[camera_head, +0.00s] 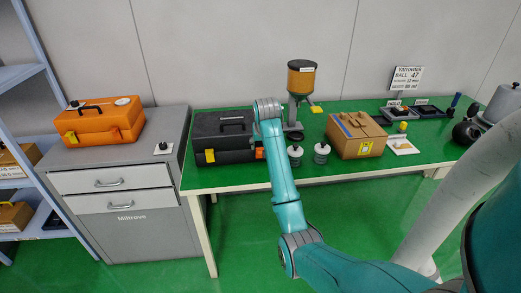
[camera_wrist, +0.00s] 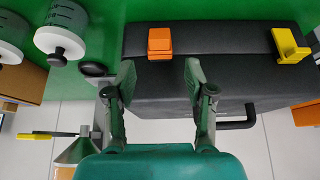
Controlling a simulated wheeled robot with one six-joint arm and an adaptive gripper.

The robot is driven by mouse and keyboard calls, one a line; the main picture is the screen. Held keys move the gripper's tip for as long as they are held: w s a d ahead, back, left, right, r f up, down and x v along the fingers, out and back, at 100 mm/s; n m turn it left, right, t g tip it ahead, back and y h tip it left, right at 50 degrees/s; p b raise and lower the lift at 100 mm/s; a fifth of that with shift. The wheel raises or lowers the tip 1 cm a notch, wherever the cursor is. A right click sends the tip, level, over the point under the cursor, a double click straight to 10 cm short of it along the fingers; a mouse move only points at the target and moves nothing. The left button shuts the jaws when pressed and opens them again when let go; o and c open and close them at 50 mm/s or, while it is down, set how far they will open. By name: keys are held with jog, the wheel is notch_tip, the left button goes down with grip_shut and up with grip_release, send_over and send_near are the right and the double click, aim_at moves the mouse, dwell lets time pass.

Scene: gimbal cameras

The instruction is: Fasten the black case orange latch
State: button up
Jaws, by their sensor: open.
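The black case (camera_head: 225,125) stands closed on the green table, its carry handle on top. It also fills much of the wrist view (camera_wrist: 225,85), which looks inverted. Its orange latch (camera_wrist: 160,42) is on the front, partly seen in the head view (camera_head: 259,153). A yellow latch (camera_wrist: 288,46) is on the same face (camera_head: 210,155) and juts outward. I cannot tell whether that latch is fastened.
Two grey-green canisters with white lids (camera_head: 295,156) stand right of the case. A hopper with a yellow outlet (camera_head: 301,79) stands behind. A cardboard-brown box (camera_head: 355,134) is farther right. An orange toolbox (camera_head: 100,122) sits on the grey cabinet at left. The table's front edge is close.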

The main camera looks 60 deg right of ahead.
jog(key=v, duration=0.5)
dwell(0.5)
